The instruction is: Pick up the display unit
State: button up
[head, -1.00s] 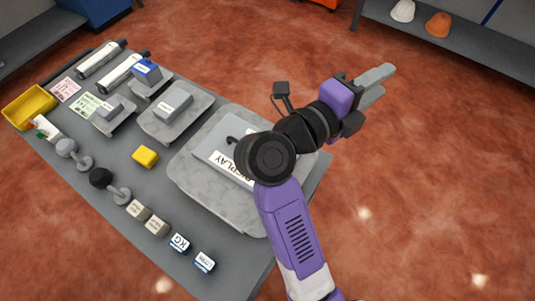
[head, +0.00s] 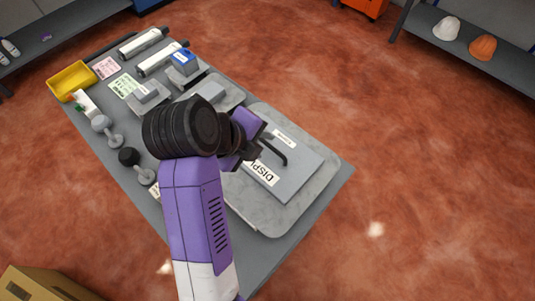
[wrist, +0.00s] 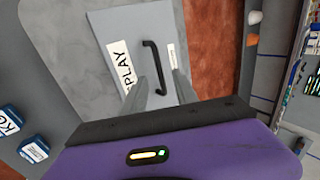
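The display unit (head: 300,178) is a flat grey box with a white "DISPLAY" label and a dark bar handle (head: 276,150) on top. It lies on a grey mottled tray (head: 272,218) at the near right end of the table. My gripper (head: 258,155) is over the unit's left part, close to the handle. In the wrist view the handle (wrist: 156,68) shows between the two separated grey fingers, and the unit (wrist: 118,22) lies beneath. The gripper is open and holds nothing. Whether a finger touches the handle, I cannot tell. My arm hides part of the unit and its label.
Smaller grey units on trays (head: 212,93), a blue-topped box (head: 185,62), white tubes (head: 143,42) and a yellow bin (head: 72,80) crowd the table's far side. Dumbbell-shaped parts (head: 130,158) stand left. Labelled boxes (wrist: 34,148) lie beside the tray. Floor right is clear.

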aim_at(269, 146)
jog(key=shift+p+x, duration=0.3)
jog(key=shift+x, duration=1.5)
jog(key=shift+s, duration=0.1)
grip_shut()
